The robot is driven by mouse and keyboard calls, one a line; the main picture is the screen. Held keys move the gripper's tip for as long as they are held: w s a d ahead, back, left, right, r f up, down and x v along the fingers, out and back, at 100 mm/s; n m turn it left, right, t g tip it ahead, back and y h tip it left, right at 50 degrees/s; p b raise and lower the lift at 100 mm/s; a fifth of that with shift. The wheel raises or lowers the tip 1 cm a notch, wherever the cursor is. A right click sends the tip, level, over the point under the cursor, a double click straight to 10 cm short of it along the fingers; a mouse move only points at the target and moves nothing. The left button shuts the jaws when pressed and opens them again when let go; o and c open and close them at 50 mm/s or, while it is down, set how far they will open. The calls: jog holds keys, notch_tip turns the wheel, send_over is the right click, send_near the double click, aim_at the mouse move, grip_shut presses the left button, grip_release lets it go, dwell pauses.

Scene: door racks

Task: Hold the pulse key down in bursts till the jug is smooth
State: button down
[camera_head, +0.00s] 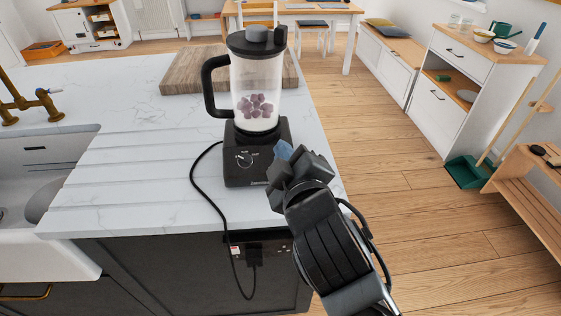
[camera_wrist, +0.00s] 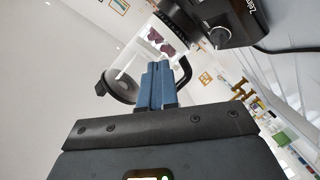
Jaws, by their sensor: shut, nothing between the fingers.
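The blender stands upright on the white counter. Its clear jug (camera_head: 256,80) has a black handle and a dark lid (camera_head: 256,40). Purple chunks (camera_head: 256,105) sit above white liquid in the jug's bottom, so the contents look unblended. The black base (camera_head: 236,168) carries a knob and small markings on its front; I cannot make out which is the pulse key. The base also shows upside down in the wrist view (camera_wrist: 240,18), with its knob (camera_wrist: 219,38). My gripper (camera_head: 284,150) is shut and empty beside the base's right side. Its blue fingers (camera_wrist: 155,68) lie together in the wrist view.
A wooden board (camera_head: 185,72) lies behind the blender. The black cord (camera_head: 205,190) runs over the counter's front edge to a socket (camera_head: 252,252). A sink (camera_head: 40,150) is at the left. Open wooden floor (camera_head: 400,220) lies to the right.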

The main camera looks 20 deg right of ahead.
jog(key=shift+w+d+f+b, duration=0.25)
jog(key=shift+w+f+b, duration=0.6)
jog(key=shift+f, duration=0.3)
jog(key=shift+w+d+f+b, duration=0.3)
jog(key=shift+w+f+b, duration=0.55)
jog(key=shift+f, duration=0.3)
jog(key=shift+w+d+f+b, duration=0.25)
jog(key=shift+w+f+b, duration=0.45)
jog(key=shift+f+b, duration=0.35)
jog(key=shift+f, duration=0.15)
jog(key=shift+w+f, duration=0.2)
jog(key=shift+f, duration=0.05)
jog(key=shift+w+d+f, duration=0.1)
jog(key=shift+w+f, duration=0.1)
jog(key=shift+f, duration=0.15)
dwell(3.9)
